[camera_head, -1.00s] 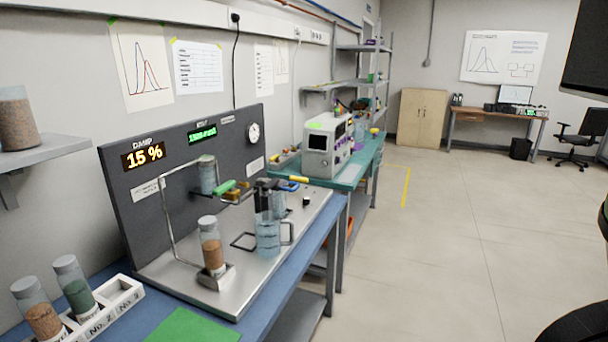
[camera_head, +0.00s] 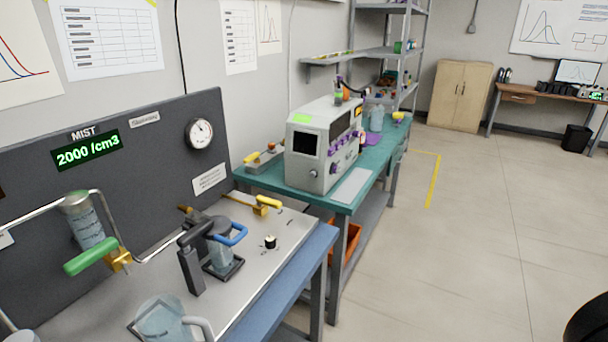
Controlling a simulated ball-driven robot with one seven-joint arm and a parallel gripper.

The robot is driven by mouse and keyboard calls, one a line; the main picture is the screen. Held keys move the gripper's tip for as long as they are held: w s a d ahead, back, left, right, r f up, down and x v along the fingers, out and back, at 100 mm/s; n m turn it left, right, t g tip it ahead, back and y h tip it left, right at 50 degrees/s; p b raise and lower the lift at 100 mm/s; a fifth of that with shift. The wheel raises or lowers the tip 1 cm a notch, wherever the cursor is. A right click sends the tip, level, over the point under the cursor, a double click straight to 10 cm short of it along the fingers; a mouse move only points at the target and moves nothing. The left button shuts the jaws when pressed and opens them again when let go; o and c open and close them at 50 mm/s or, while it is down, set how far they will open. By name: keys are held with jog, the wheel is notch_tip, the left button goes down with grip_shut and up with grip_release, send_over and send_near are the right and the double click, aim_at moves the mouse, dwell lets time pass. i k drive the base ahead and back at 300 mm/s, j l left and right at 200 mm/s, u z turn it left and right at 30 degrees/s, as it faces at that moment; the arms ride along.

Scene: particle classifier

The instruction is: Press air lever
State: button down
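Several coloured handles show at the panel rig, and no readable label tells me which one is the air lever. A yellow handle (camera_head: 267,205) lies at the back right of the metal plate. A blue handle (camera_head: 233,235) sits on a dark device beside a clear vessel (camera_head: 221,257). A green handle (camera_head: 91,257) with a brass fitting is under a clear cylinder (camera_head: 84,222) at the left. A small black knob (camera_head: 270,242) stands on the plate to the right. My gripper is not in view.
The dark panel (camera_head: 140,165) carries a gauge (camera_head: 200,134) and a green display (camera_head: 86,150) reading 2000 /cm3. A clear jug (camera_head: 163,320) stands at the front. A grey instrument (camera_head: 321,147) sits on the teal bench (camera_head: 262,178). The floor at right is open.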

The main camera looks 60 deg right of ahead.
aim_at(261, 200)
jog(key=l, duration=2.5)
jog(key=i, duration=0.05)
